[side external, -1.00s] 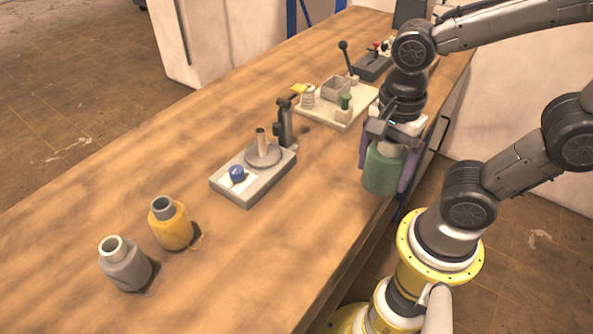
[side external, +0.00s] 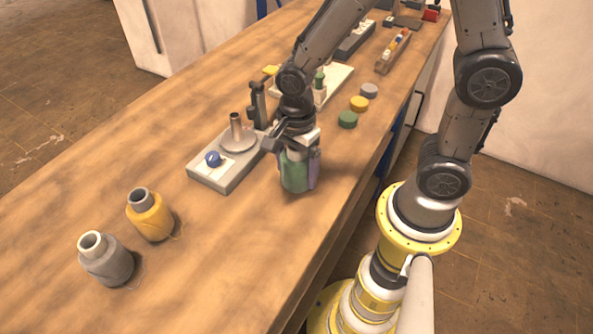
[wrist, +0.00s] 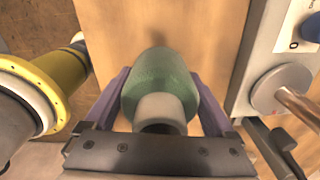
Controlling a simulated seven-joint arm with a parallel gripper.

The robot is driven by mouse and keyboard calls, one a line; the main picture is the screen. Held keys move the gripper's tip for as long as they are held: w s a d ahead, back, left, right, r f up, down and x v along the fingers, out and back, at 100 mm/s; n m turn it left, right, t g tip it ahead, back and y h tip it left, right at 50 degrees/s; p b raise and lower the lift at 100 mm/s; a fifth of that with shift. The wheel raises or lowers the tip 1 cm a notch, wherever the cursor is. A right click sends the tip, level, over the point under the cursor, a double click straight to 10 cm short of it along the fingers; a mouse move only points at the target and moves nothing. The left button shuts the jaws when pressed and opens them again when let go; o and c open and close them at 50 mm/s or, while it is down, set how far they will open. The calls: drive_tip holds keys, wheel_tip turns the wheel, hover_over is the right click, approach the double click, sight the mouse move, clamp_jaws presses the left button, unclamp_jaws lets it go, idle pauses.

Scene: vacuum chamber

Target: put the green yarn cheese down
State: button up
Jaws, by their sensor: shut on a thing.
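The green yarn cheese (side external: 294,176) is a green spool with a pale tube. It is upright between the purple fingers of my gripper (side external: 299,170), which is shut on it. In the side view it is over the wooden table (side external: 240,270), to the right of the grey winder base; I cannot tell whether its bottom touches the table. The wrist view shows the green yarn cheese (wrist: 163,80) from above, with a purple finger of my gripper (wrist: 160,105) on each side.
A grey base with a metal spindle (side external: 237,135) and blue knob (side external: 213,159) stands close left. A yellow yarn cheese (side external: 150,218) and a grey one (side external: 106,263) stand at the front left. Small discs (side external: 347,119) lie behind. The table's front middle is clear.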

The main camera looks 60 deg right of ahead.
drive_tip(key=shift+f, duration=0.55)
drive_tip(key=shift+f, duration=0.15)
drive_tip(key=o, duration=1.2)
